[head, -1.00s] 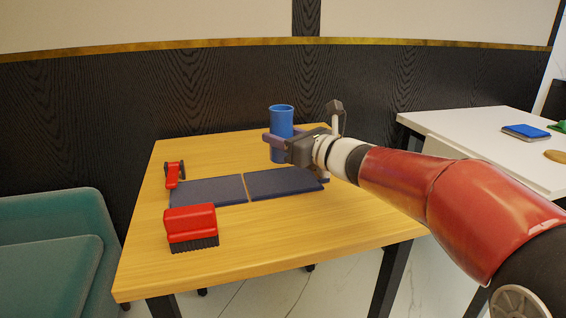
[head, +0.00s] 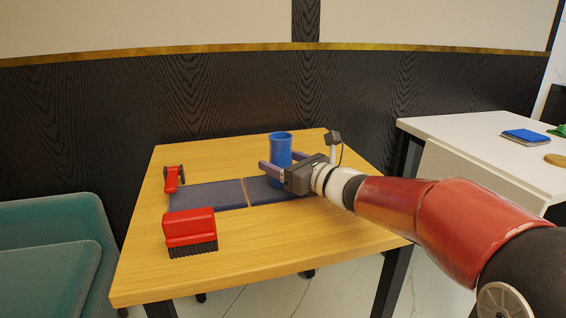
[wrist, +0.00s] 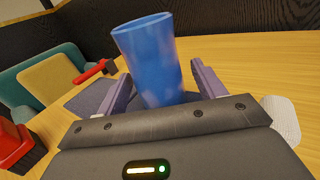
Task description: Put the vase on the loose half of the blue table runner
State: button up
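The blue vase (head: 280,146) stands upright over the right half of the blue table runner (head: 263,194); its foot is hidden behind my gripper (head: 280,161). The left half of the runner (head: 208,195) lies flat and bare beside it, past a narrow gap. In the wrist view the vase (wrist: 152,58) is between the two fingers of my gripper (wrist: 163,77). The fingers look spread, with a gap showing on the right side of the vase. Which half is loose I cannot tell.
A red brush (head: 189,228) stands at the table's front left. A red clamp-like thing (head: 172,180) is at the runner's left end. The wooden table (head: 270,240) is clear in front. A white table (head: 460,128) at right holds a blue item (head: 525,136).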

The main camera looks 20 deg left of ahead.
jog(key=b+v, duration=0.1)
jog(key=v, duration=1.1)
jog(key=shift+r, duration=0.1)
